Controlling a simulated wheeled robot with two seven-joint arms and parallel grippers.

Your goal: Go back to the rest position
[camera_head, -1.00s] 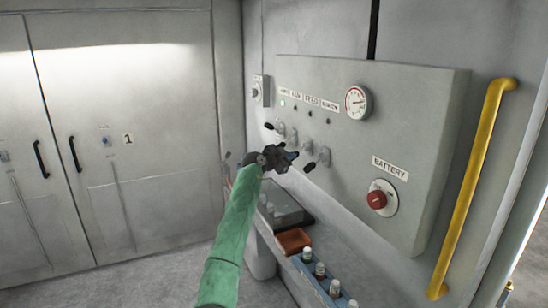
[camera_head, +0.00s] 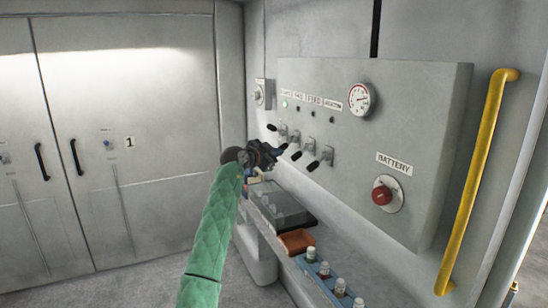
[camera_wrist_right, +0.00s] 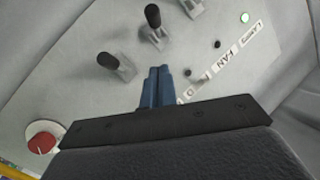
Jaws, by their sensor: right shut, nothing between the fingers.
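My right gripper (camera_head: 282,148) is in front of the grey control panel (camera_head: 425,110), near its row of black-handled levers. In the right wrist view its blue fingers (camera_wrist_right: 157,86) are together with nothing between them. Levers show beside the fingers in that view, one lever (camera_wrist_right: 153,18) above them and another lever (camera_wrist_right: 110,62) to their left. In the head view, one lever (camera_head: 322,157) stands to the right of the gripper. I cannot tell whether the fingers touch any lever. My left gripper is not in view.
A red battery knob (camera_head: 382,195), a gauge (camera_head: 359,99) and a lit green lamp (camera_head: 285,104) are on the panel. A yellow handrail (camera_head: 470,190) is at right. Below are a shelf with an orange tray (camera_head: 297,243) and a blue bottle rack (camera_head: 325,278). Grey cabinet doors (camera_head: 130,90) stand at left.

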